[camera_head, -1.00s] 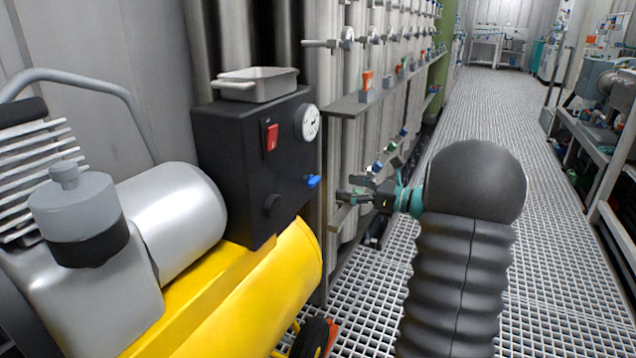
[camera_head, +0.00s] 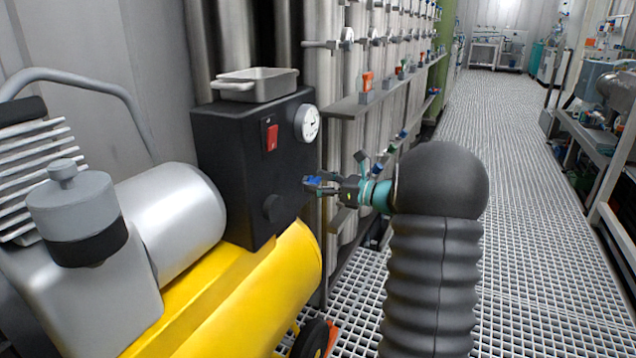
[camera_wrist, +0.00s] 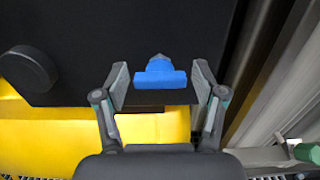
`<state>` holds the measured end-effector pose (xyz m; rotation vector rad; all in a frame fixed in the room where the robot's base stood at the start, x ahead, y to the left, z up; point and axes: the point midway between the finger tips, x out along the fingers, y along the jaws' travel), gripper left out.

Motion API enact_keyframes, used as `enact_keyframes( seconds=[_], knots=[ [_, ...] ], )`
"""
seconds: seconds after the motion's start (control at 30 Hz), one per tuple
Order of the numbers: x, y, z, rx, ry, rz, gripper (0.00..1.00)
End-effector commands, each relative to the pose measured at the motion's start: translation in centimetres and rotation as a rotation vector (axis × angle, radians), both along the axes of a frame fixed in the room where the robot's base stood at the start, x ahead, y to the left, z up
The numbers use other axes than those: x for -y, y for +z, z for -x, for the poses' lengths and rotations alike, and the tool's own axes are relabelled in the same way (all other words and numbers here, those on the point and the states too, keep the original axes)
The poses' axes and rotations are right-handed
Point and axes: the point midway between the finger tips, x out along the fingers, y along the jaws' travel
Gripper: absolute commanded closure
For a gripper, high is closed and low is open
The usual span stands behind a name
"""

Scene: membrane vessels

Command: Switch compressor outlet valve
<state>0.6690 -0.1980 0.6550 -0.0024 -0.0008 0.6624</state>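The compressor's outlet valve has a blue handle (camera_wrist: 161,77) on the side of the black control box (camera_head: 225,150). In the wrist view the handle lies crosswise between my two fingers, with a gap on each side. My gripper (camera_wrist: 161,82) is open around the handle and does not visibly touch it. In the head view my gripper (camera_head: 322,186) is at the right side of the box, and its fingers partly cover the blue handle (camera_head: 313,180).
A red switch (camera_head: 271,137) and a gauge (camera_head: 307,123) are on the box, with a grey tray (camera_head: 256,84) on top. The yellow tank (camera_head: 255,295) is below. Steel columns and a shelf (camera_head: 375,103) stand close behind my gripper. The grated floor is clear to the right.

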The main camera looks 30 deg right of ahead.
Motion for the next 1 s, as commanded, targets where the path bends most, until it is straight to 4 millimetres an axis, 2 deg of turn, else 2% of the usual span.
enact_keyframes(
  seconds=[0.03, 0.1, 0.17, 0.57, 1.0],
  knots=[
    [0.01, 0.00, 0.01, 0.000, 0.000, 0.000, 0.51],
    [0.01, 0.00, 0.01, 0.000, 0.000, 0.000, 0.68],
    [0.01, 0.00, 0.01, 0.000, 0.000, 0.000, 0.81],
    [-0.04, -0.16, 0.03, 0.041, 0.000, 0.051, 0.81],
    [-0.19, -0.24, 0.13, 0.256, 0.000, 0.325, 0.81]
  ],
)
